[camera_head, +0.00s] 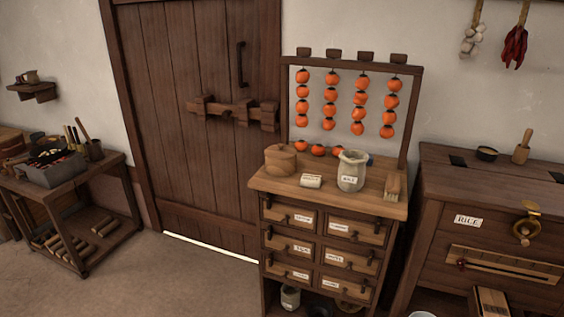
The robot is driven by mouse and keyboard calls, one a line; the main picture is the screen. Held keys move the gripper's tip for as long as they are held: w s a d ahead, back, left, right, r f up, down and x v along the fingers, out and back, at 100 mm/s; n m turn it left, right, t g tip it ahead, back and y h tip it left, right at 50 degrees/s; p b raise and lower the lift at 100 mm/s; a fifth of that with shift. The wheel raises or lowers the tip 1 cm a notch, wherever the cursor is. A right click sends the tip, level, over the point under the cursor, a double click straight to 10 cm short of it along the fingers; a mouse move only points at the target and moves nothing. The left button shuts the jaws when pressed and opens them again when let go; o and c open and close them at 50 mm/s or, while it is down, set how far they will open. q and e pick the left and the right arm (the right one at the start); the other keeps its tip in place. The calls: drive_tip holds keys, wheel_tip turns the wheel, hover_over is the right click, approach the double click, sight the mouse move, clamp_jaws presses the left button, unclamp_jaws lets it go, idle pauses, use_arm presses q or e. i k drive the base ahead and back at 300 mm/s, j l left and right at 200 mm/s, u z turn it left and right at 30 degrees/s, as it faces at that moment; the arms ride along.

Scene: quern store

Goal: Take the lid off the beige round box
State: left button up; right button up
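A round beige-brown box (281,163) stands at the left end of the top of a wooden drawer cabinet (327,199). Its lid (281,151) sits on top of it, with what looks like a small raised part above. The box is upright. Neither of my grippers is in the view.
A small pale labelled block (311,181), a grey pot (352,171) and a brush (393,187) share the cabinet top. A frame of hanging orange fruit (332,95) rises behind. Floor between is clear.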

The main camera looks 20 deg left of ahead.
sight(280, 150)
drive_tip(key=i+j+z, duration=0.1)
drive_tip(key=j, duration=0.25)
drive_tip(key=i+j+z, duration=0.1)
drive_tip(key=i+j, duration=0.15)
drive_tip(key=j, duration=0.15)
drive_tip(key=i+j, duration=0.15)
drive_tip(key=j, duration=0.25)
drive_tip(key=i+j+z, duration=0.15)
drive_tip(key=j, duration=0.2)
drive_tip(key=i+j+z, duration=0.1)
drive_tip(key=j, duration=0.35)
drive_tip(key=i+j+z, duration=0.1)
drive_tip(key=j, duration=0.3)
drive_tip(key=i, duration=0.1)
